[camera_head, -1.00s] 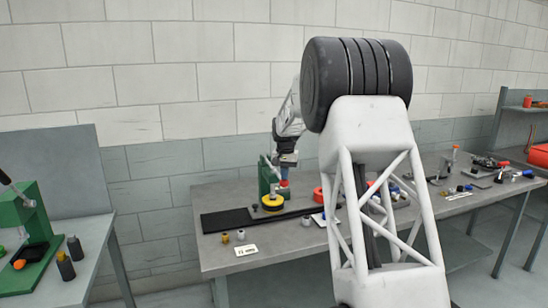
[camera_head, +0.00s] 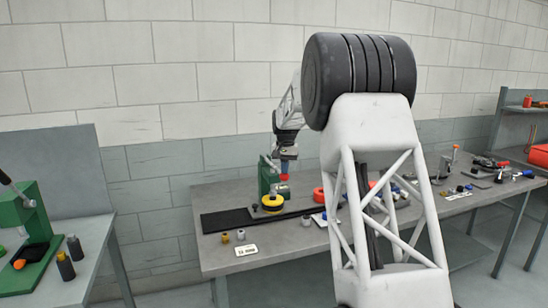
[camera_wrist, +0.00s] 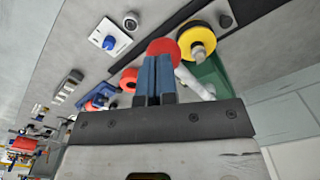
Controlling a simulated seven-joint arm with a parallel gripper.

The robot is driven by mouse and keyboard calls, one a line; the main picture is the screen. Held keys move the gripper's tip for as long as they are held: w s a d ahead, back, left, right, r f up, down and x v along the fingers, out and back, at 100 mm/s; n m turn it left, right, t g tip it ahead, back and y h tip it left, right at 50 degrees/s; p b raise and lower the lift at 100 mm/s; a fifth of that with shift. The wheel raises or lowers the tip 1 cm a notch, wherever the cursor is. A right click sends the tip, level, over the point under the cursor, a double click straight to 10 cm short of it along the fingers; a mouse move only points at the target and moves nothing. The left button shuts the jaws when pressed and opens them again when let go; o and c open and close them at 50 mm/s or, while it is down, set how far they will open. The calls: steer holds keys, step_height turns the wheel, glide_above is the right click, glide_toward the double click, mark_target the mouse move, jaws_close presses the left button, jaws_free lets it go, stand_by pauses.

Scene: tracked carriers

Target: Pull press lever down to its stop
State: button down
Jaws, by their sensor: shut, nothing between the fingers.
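The green press (camera_head: 264,178) stands at the back of the middle bench, partly hidden behind my gripper and the yellow disc. A red knob (camera_head: 284,177) shows beside it, just below my fingertips. In the wrist view the red knob (camera_wrist: 164,48) sits right at the tips of my blue fingers, and a pale bar (camera_wrist: 193,82), seemingly the lever, runs next to them by the green body (camera_wrist: 211,75). My gripper (camera_head: 286,166) points down with its fingers (camera_wrist: 155,72) together and nothing between them. I cannot tell whether the tips touch the knob.
A yellow disc (camera_head: 272,202) with a black strip (camera_head: 228,219) lies in front of the press. A red ring (camera_head: 319,195), a white card (camera_head: 246,250) and small parts lie around. Another green press (camera_head: 30,225) stands on the left bench. My arm hides part of the bench's right half.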

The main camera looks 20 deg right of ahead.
step_height(320, 180, up, 12)
steer(key=shift+f, duration=0.25)
stand_by(1.6)
stand_by(0.7)
steer(key=s+a+r+n, duration=0.1)
steer(key=s+a, duration=0.4)
steer(key=s, duration=0.5)
steer(key=s+a+n+t, duration=0.1)
steer(key=s+a, duration=0.3)
steer(key=s, duration=0.6)
steer(key=s+a+r+n, duration=0.1)
steer(key=s+a, duration=0.4)
steer(key=s, duration=0.6)
steer(key=s+a+f+n, duration=0.1)
steer(key=s+f, duration=0.3)
steer(key=s, duration=0.6)
steer(key=s+a+f+n+t, duration=0.1)
steer(key=s+a+f, duration=0.2)
steer(key=s, duration=0.7)
steer(key=s+a+f, duration=0.2)
steer(key=s+f, duration=0.5)
steer(key=s, duration=0.3)
steer(key=shift+s+a+f+n+t, duration=0.2)
steer(key=shift+s+a+n+t, duration=0.1)
steer(key=shift+s+n, duration=0.1)
